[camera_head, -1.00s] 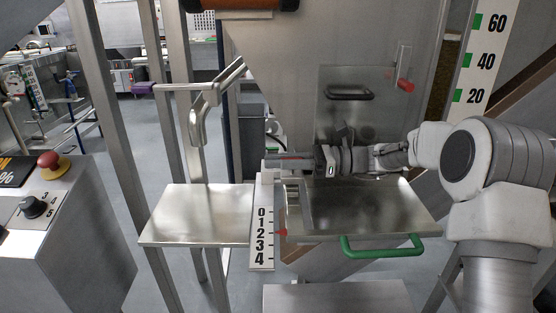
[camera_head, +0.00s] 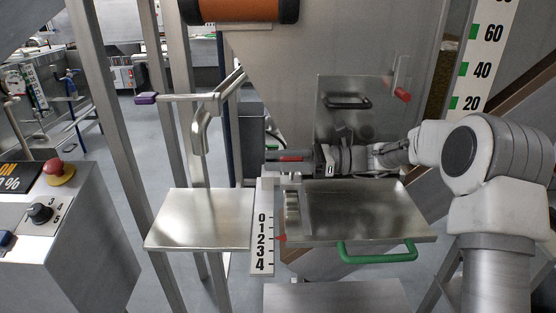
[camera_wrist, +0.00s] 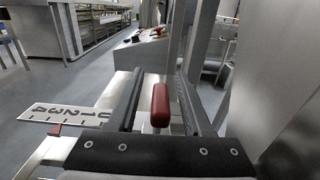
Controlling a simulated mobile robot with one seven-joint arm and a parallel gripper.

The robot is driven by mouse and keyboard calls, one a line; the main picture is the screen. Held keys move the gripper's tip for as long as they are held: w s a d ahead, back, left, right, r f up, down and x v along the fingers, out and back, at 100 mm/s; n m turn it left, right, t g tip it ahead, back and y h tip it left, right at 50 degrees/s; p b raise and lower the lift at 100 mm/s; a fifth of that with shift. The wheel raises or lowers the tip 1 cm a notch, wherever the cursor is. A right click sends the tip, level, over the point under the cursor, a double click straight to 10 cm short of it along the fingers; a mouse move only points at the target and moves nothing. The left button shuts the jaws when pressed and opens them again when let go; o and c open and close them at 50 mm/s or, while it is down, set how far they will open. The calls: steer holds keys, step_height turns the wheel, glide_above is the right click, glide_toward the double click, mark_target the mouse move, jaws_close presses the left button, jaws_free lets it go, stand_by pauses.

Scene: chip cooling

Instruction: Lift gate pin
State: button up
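A red handle on a short metal stem (camera_wrist: 160,105), which looks like the gate pin, stands upright between the two dark fingers of my gripper (camera_wrist: 158,102) in the wrist view. A gap shows on both sides of the handle, so the gripper is open around it. In the head view my gripper (camera_head: 288,159) reaches left from my arm, above the left end of the metal gate plate (camera_head: 370,212). The red handle (camera_head: 291,158) shows there as a thin strip at the fingers. The lower end of the stem is hidden.
A number scale (camera_head: 262,240) with a red pointer stands left of the gate plate. A green handle (camera_head: 378,252) is on the plate's front. A flat metal shelf (camera_head: 200,220) is further left. Another red-tipped handle (camera_head: 402,94) sits on the hopper wall. A control box (camera_head: 75,240) stands far left.

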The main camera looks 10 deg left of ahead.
steer(key=shift+d, duration=0.1)
steer(key=p+v, duration=0.4)
steer(key=v, duration=1.3)
steer(key=shift+d, duration=0.15)
steer(key=s+a+r+n+t+h, duration=0.1)
steer(key=s+r+n+h, duration=0.2)
steer(key=s, duration=0.4)
steer(key=s+r+n+t+h, duration=0.1)
steer(key=s+n+h, duration=0.1)
steer(key=s+h, duration=0.4)
steer(key=s+d+n+t+h, duration=0.4)
steer(key=s+d+n, duration=0.15)
steer(key=s, duration=0.35)
steer(key=s+d+n+t+h, duration=0.4)
steer(key=s+d, duration=0.2)
steer(key=s, duration=0.3)
step_height(320, 180, up, 16)
steer(key=p, duration=1.6)
steer(key=shift+d+p, duration=0.3)
steer(key=shift+d, duration=0.15)
